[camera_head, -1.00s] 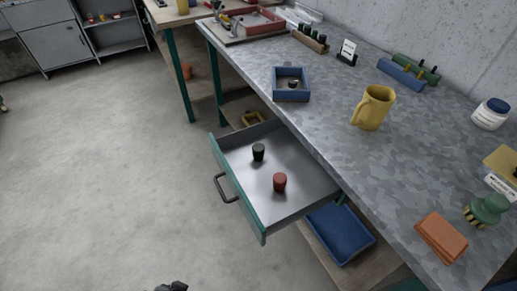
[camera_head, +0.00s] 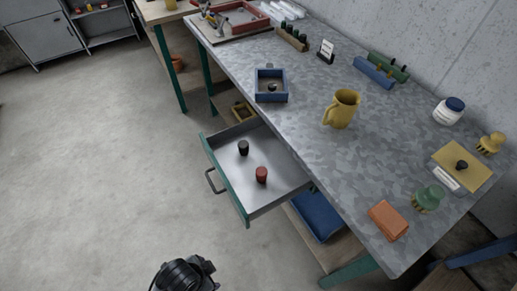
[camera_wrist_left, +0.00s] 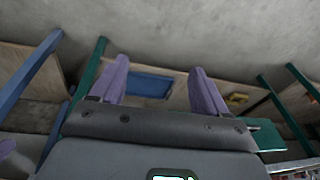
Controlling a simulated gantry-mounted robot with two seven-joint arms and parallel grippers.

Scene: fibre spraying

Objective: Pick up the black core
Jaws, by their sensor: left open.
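The black core (camera_head: 243,147) stands upright in the open drawer (camera_head: 285,190), near its far left part. A red core (camera_head: 261,174) stands in the same drawer, nearer and to the right. In the left wrist view my left gripper (camera_wrist_left: 158,80) is open, with two purple fingers apart and nothing between them. It faces the underside of the bench, and the blue bin (camera_wrist_left: 150,86) shows beyond the fingers. In the head view a dark part of my arm shows at the bottom edge. My right gripper is not in view.
The drawer's green front with a black handle (camera_head: 213,182) sticks out from the bench (camera_head: 300,120). On the bench are a yellow mug (camera_head: 342,108), a blue tray (camera_head: 271,97), an orange block (camera_head: 388,220) and a green knobbed piece (camera_head: 428,198). The floor left of the drawer is clear.

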